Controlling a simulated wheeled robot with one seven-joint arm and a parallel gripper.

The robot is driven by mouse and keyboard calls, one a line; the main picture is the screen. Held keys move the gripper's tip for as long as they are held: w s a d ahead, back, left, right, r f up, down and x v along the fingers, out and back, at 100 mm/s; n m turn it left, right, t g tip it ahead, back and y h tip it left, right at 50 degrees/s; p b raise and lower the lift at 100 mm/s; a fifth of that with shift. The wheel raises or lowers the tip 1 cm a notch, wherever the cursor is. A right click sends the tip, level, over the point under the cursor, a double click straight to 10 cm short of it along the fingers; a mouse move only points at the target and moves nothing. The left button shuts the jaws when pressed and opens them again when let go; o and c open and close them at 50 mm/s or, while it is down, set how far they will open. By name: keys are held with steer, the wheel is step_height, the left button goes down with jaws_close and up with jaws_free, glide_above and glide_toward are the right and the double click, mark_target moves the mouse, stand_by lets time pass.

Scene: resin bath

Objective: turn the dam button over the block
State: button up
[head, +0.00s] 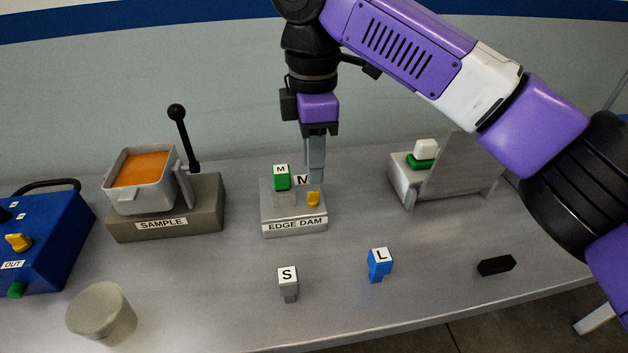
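The edge dam (295,229) is a grey block with a front label, standing mid-bench in the head view. A green piece with a white top marked M (281,178) sits on its left side. A yellow button or knob (313,199) sits at its right front. A white patch with a dark letter, perhaps N, shows partly between the M piece and my fingers. My gripper (316,180) points down over the right rear part of the dam, just above the yellow button in the picture. Its grey fingers overlap from this side, so their gap and any contact are hidden.
A sample stand (163,223) with an orange-filled tub and black lever is left. Blocks S (288,282) and L (380,263) and a black bar (496,265) lie in front. A grey fixture (402,184) stands right, a blue box (45,240) far left.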

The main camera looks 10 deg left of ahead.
mark_target(313, 192)
step_height(313, 192, down, 6)
steer(key=shift+r, duration=0.1)
steer(key=shift+c, duration=0.2)
jaws_close()
